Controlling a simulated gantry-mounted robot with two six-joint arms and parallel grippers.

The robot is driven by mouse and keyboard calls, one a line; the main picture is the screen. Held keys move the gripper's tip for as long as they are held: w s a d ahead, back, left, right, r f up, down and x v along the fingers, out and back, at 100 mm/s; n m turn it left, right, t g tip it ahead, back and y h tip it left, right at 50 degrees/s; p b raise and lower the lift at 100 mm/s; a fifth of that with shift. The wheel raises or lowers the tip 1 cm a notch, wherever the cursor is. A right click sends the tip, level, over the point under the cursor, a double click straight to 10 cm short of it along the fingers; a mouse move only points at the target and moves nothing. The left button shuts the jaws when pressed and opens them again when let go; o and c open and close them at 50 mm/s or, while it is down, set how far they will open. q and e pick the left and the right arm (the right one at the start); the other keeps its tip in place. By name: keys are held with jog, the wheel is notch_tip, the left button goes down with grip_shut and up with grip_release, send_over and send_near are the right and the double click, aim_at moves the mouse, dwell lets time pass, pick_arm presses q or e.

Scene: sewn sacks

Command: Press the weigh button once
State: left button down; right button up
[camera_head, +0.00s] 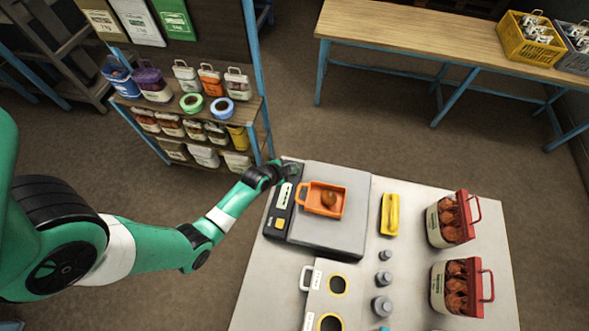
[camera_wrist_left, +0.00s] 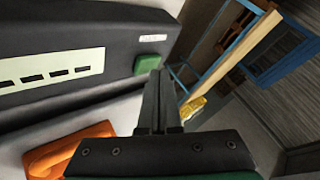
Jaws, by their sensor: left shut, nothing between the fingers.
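The scale (camera_head: 332,240) stands on the pale table, with a dark control panel (camera_head: 268,228) along its left side. The panel carries a pale display (camera_head: 284,196) and a yellow button (camera_head: 279,224). In the left wrist view a green button (camera_wrist_left: 146,64) sits past the end of the display (camera_wrist_left: 50,70). I cannot make out the green button in the head view, where my gripper covers the panel's far end. My left gripper (camera_head: 289,170) is shut and empty there. Its fingertips (camera_wrist_left: 157,76) overlap the green button's edge; I cannot tell whether they touch it. My right gripper is out of view.
An orange tray (camera_head: 310,206) with a brown item lies on the scale. A yellow object (camera_head: 390,214), several grey weights and two red-handled sacks (camera_head: 444,224) stand to the right. A white holder (camera_head: 314,297) stands in front. Shelves with sacks are behind left.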

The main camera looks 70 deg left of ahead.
pick_arm(q)
jog(key=shift+f+b, duration=0.45)
jog(key=shift+f, duration=0.05)
dwell(0.3)
jog(key=shift+r, duration=0.1)
jog(key=shift+r+p, duration=0.8)
jog(key=shift+p, duration=0.1)
notch_tip(320, 180, up, 5)
jog(key=p, duration=0.5)
jog(key=shift+r, duration=0.1)
dwell(0.6)
